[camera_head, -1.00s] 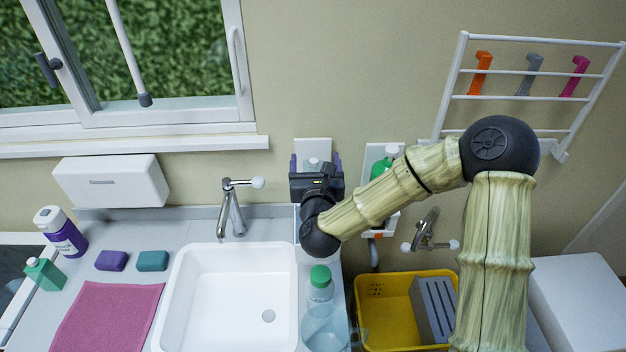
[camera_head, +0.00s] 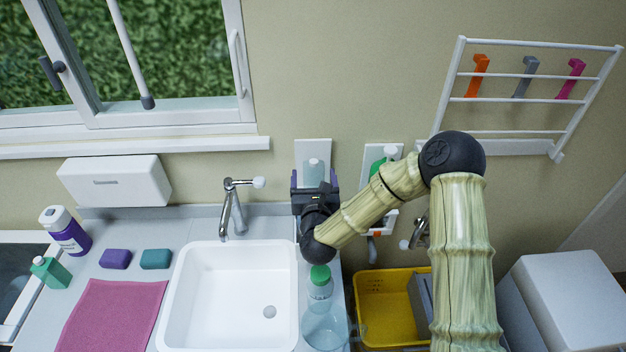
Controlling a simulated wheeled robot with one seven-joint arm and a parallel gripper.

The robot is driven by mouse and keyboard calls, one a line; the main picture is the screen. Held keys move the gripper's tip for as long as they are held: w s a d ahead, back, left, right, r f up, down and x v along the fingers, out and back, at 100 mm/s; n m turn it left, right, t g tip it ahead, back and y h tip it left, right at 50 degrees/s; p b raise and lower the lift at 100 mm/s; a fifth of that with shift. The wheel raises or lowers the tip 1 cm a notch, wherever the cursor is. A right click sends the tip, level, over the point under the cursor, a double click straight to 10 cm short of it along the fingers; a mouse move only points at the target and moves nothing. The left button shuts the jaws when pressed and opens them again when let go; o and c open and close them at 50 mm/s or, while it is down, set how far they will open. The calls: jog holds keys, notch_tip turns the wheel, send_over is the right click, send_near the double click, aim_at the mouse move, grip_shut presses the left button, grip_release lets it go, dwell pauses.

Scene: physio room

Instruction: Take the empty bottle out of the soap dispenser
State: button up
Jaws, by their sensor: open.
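The soap dispenser is a white wall plate (camera_head: 313,147) above the counter, right of the tap. A clear, pale bottle (camera_head: 313,172) stands against it; its top shows above my gripper and its lower part is hidden. My gripper (camera_head: 315,184) is at the dispenser, with its purple-tipped fingers apart on the left and right of the bottle. I cannot tell whether the fingers touch it. A second wall dispenser (camera_head: 375,157) to the right holds a green bottle (camera_head: 384,160), partly behind my arm.
A clear bottle with a green cap (camera_head: 321,290) stands on the counter below my wrist. The white sink (camera_head: 230,290) and tap (camera_head: 235,208) are to the left. A yellow crate (camera_head: 385,300) is below right. A white rack (camera_head: 540,98) hangs at the upper right.

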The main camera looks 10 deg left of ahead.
aim_at(314, 168)
jog(key=p+x, duration=0.2)
jog(key=x, duration=0.2)
jog(key=shift+w+r, duration=0.1)
jog(key=shift+r, duration=0.05)
jog(key=shift+w, duration=0.4)
jog(key=c, duration=1.3)
notch_tip(314, 168, up, 18)
jog(key=b, duration=0.4)
